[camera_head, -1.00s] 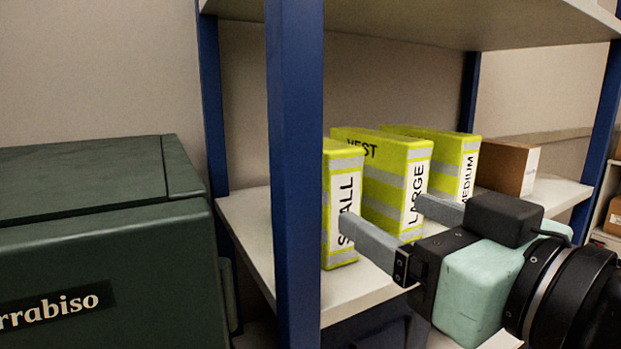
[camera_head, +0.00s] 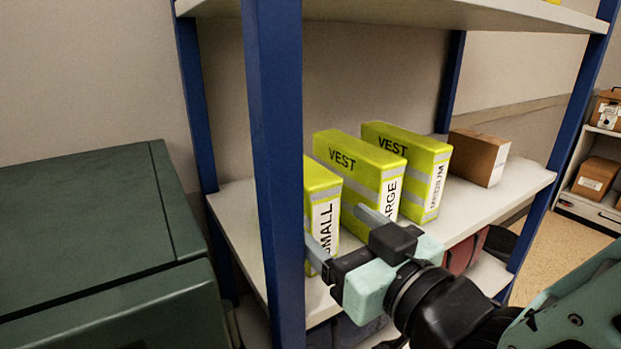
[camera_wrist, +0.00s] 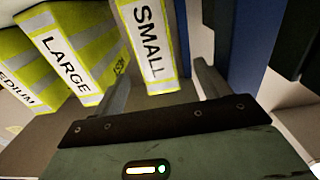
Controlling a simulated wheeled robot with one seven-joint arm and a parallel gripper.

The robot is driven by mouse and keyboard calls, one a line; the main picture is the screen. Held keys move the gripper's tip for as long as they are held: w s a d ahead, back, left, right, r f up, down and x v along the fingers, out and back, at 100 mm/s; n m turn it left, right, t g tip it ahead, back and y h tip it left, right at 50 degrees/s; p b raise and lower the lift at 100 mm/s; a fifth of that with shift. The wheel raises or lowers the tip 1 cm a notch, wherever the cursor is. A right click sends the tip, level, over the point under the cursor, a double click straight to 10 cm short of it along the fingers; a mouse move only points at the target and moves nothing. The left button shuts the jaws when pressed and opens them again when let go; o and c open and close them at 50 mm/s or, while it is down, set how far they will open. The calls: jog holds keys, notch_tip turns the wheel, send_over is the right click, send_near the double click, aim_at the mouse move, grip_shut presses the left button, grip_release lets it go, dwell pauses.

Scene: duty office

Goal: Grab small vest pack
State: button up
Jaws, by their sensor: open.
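The small vest pack (camera_head: 324,188) is a yellow box with grey bands and a white SMALL label. It stands upright on the shelf, leftmost of the three vest packs, partly hidden by the blue post and my gripper. In the wrist view its labelled face (camera_wrist: 156,52) shows between my two fingers. My gripper (camera_head: 338,229) is open and empty, in front of the pack, with one finger toward each side. Its fingers also show in the wrist view (camera_wrist: 163,88). I cannot tell whether the fingertips reach past the pack's front face.
The large vest pack (camera_head: 352,160) stands close to the right, near my right finger. The medium vest pack (camera_head: 420,160) and a brown box (camera_head: 478,157) are further right. A blue post (camera_head: 277,170) rises just left of my gripper. The upper shelf (camera_head: 400,12) is overhead.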

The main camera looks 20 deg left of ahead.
aim_at(325, 216)
jog(key=x, duration=0.3)
jog(key=shift+w+p, duration=0.1)
jog(key=shift+p, duration=0.2)
jog(key=shift+p+x, duration=0.55)
jog(key=shift+x, duration=2.3)
jog(key=shift+w+d+r, duration=0.1)
jog(key=shift+d, duration=0.05)
jog(key=c, duration=1.2)
